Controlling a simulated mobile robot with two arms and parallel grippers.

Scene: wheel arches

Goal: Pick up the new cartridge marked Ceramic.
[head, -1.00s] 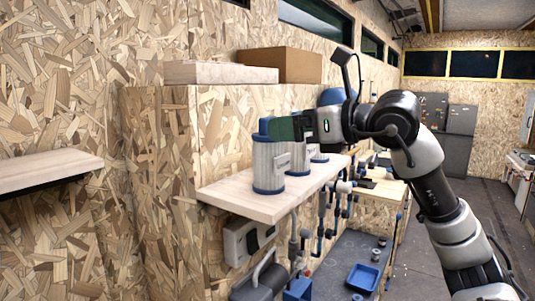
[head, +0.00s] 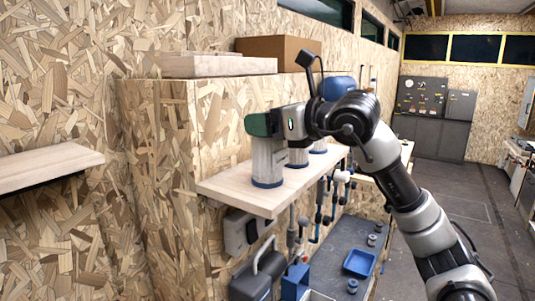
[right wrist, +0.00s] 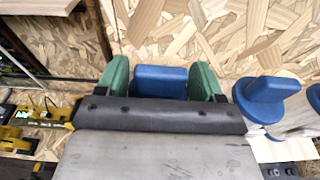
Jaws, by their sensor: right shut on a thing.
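Several white cartridges with blue caps and blue bases stand in a row on the wooden wall shelf (head: 228,187). My right gripper (head: 258,125) is shut on the blue cap of the nearest cartridge (head: 268,164), which stands upright with its base on or just at the shelf. In the right wrist view the green fingers (right wrist: 160,82) sit on both sides of that blue cap (right wrist: 161,76). A second cartridge (head: 298,157) stands behind it, and its cap (right wrist: 264,98) shows beside the fingers. The label wording cannot be read. My left gripper is not in view.
A cardboard box (head: 281,50) and a pale wooden board (head: 218,66) lie on the ledge above. Pipes, a blue tray (head: 359,263) and grey equipment are below the shelf. An empty shelf (head: 45,167) is at the left. The floor at the right is clear.

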